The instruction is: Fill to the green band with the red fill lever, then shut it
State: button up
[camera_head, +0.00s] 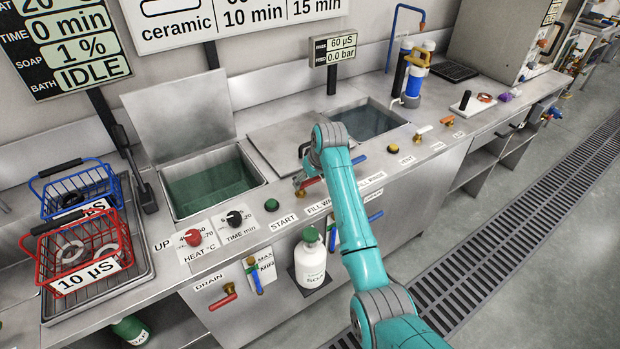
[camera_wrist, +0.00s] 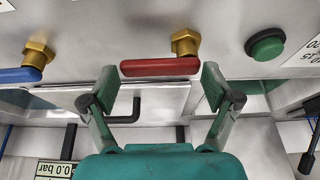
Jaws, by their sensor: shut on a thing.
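The red fill lever (camera_wrist: 160,67) lies level across the wrist view, its brass valve (camera_wrist: 185,42) near its right end. In the head view the red lever (camera_head: 309,181) shows beside the FILL label, and my arm hides most of the gripper. The left tank (camera_head: 168,200) holds dark green-looking liquid. I cannot make out a separate green band in it.
A blue lever (camera_wrist: 20,75) is left of the red one and a green button (camera_wrist: 266,45) right of it. A red-handled drain valve (camera_head: 223,302) and a white soap bottle (camera_head: 310,262) are on the front. Wire baskets stand at left. The display (camera_head: 75,45) reads IDLE.

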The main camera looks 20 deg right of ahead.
jog(key=o, duration=1.4)
jog(key=shift+o, duration=0.2)
jog(key=v, duration=1.2)
